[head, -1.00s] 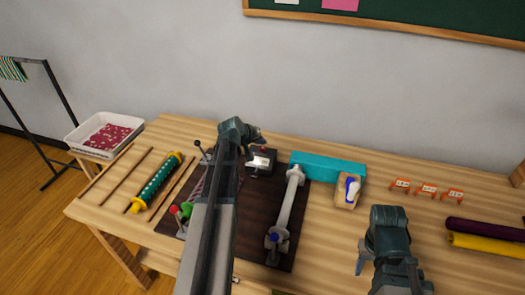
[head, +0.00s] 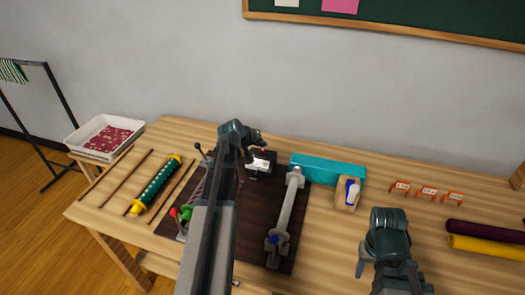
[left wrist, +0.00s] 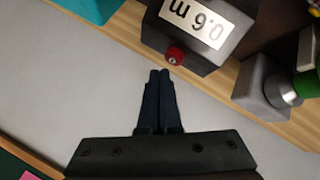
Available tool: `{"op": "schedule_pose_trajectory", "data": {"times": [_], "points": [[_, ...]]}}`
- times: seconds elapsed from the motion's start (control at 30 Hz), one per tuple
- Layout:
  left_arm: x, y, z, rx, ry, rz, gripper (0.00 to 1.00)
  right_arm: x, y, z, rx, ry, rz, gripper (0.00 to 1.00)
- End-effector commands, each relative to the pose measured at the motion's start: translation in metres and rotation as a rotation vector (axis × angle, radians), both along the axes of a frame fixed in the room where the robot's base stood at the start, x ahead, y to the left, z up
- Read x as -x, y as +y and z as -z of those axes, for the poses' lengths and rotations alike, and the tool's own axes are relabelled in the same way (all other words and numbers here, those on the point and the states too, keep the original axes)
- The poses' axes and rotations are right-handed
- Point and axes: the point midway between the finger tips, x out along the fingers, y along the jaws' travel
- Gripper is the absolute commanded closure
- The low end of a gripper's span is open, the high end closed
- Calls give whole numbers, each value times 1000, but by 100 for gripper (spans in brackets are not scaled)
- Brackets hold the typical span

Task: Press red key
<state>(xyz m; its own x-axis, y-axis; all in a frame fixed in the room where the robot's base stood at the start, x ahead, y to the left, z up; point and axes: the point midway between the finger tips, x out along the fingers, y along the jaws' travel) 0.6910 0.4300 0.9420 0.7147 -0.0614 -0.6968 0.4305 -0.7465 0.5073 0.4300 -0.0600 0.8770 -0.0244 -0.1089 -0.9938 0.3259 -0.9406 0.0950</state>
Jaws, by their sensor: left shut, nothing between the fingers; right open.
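The red key (left wrist: 175,55) is a small round button on the edge of a dark box (left wrist: 208,60) whose white display (left wrist: 193,20) reads "0.6 m", seen upside down in the left wrist view. In the head view the dark box (head: 268,158) stands at the back of a dark board (head: 255,219); the key is not clearly seen there. My left gripper (head: 261,142) is shut and empty, its fingertips (left wrist: 160,72) close beside the key. I cannot tell whether they touch. My right gripper (head: 366,268) is open and empty over the table's front right.
A grey rod fixture (head: 289,208) lies on the board, with a turquoise block (head: 328,169) behind it. Green (head: 186,214) and red knobs are left of my left arm. Small orange-framed signs (head: 427,191) and rolls (head: 490,228) lie on the right.

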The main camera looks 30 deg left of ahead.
Motion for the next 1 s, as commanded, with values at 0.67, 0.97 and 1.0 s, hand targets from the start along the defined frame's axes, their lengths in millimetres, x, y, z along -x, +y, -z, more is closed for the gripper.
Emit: {"op": "schedule_pose_trajectory", "data": {"times": [0.67, 0.97, 1.0], "points": [[0, 0, 0, 0, 0, 0, 100, 0, 0, 0, 0, 0, 0, 50], [0, 0, 6, 0, 0, 0, 100, 0, 0, 6, 0, 0, 0, 50], [0, 0, 8, 0, 0, 0, 100, 0, 0, 8, 0, 0, 0, 50]]}}
